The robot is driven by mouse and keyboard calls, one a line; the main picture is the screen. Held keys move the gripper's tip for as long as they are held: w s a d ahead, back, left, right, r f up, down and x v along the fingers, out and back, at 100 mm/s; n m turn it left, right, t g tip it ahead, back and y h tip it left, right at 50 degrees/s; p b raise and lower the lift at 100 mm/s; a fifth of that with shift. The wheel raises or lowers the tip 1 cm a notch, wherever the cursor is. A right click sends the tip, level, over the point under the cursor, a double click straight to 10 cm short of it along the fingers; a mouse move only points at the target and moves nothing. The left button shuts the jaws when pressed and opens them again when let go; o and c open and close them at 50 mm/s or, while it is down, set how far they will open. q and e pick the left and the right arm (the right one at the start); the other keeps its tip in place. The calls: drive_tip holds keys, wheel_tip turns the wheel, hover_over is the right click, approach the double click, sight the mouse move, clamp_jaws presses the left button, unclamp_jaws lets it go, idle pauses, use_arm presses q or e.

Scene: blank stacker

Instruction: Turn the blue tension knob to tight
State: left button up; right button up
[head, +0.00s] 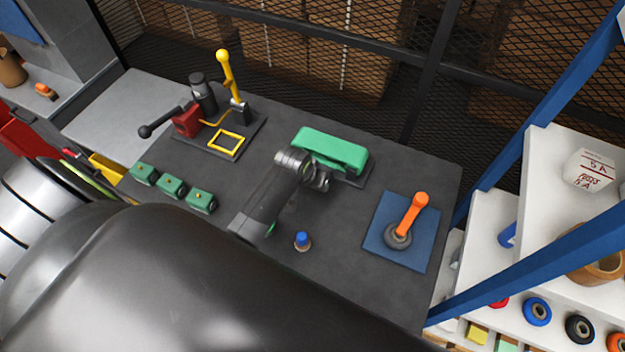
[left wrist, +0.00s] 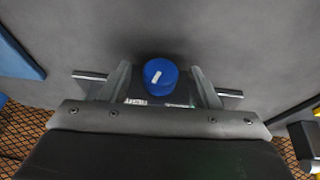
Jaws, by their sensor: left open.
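The blue tension knob (head: 302,238) stands on the dark table near its front edge, on a small brownish base. In the left wrist view the knob (left wrist: 161,77) shows a white pointer mark on its top. Whitish lettering (left wrist: 136,101) beside it is too small to read. My left gripper (head: 322,182) is above the table, behind the knob in the head view. In the left wrist view its open fingers (left wrist: 163,85) appear on either side of the knob, with gaps on both sides; I cannot tell how high above it they are. My right gripper is out of view.
A green rounded device (head: 330,148) stands close behind my left gripper. An orange-handled lever (head: 412,215) sits on a blue mat (head: 383,258) to the right. A yellow-handled press (head: 226,75) and green blocks (head: 172,186) are left. The table around the knob is clear.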

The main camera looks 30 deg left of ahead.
use_arm(q)
drive_tip(key=shift+c, duration=0.5)
drive_tip(key=c, duration=0.9)
drive_tip(key=shift+d+m+y, duration=0.3)
drive_tip(key=shift+y, duration=0.9)
drive_tip(key=shift+d+f+y, duration=0.1)
drive_tip(key=shift+f+y, duration=0.05)
drive_tip(key=shift+y, duration=1.15)
drive_tip(key=o, duration=1)
drive_tip(key=shift+c, duration=0.2)
drive_tip(key=shift+o, duration=0.2)
drive_tip(key=shift+s, duration=0.1)
